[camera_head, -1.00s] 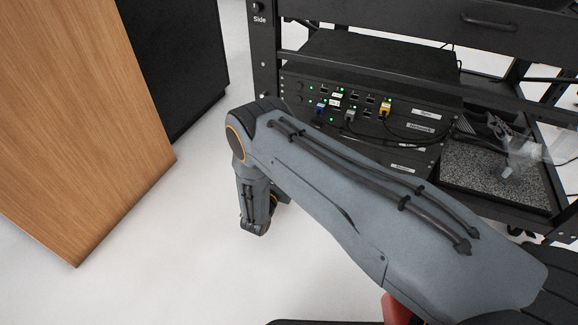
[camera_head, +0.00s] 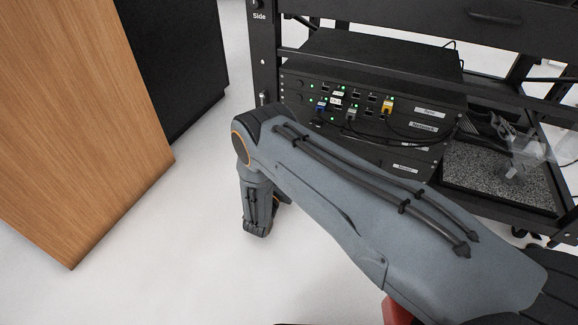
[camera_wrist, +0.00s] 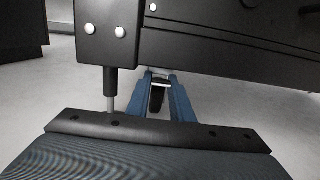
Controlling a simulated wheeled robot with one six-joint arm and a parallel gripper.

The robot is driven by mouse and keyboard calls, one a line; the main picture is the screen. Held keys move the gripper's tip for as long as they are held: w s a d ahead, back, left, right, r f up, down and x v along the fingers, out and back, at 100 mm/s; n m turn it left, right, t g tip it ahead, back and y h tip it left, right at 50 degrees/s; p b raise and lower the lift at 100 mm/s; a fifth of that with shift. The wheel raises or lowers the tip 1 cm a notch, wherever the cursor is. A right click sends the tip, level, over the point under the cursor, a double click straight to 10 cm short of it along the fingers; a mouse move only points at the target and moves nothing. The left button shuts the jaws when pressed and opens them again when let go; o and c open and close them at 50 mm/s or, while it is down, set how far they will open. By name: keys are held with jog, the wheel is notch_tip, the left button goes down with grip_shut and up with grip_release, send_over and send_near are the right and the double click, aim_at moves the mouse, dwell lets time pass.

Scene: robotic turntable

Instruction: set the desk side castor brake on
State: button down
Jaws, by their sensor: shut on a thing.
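In the wrist view, the two blue fingers of my gripper (camera_wrist: 167,98) reach in under the black frame. A dark castor (camera_wrist: 157,98) with a pale strip across its top sits between them. The fingers are shut on part of this castor. I cannot tell whether they hold its brake tab or its wheel, nor how the brake is set. In the head view, the black desk frame has a post marked "Side" (camera_head: 259,16). My arm hides the castor and the fingertips there.
In the wrist view, a black leg (camera_wrist: 111,85) stands left of the fingers. In the head view, a wooden panel (camera_head: 75,110) is on the left, and a rack of cabled units (camera_head: 350,100) and a speckled tray (camera_head: 484,165) are behind my arm. The pale floor between is clear.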

jog(key=shift+f, duration=0.1)
jog(key=c, duration=1.6)
grip_release()
jog(key=shift+o, duration=0.2)
jog(key=shift+p+v, duration=1.6)
jog(key=shift+v, duration=2.3)
jog(key=shift+f, duration=0.15)
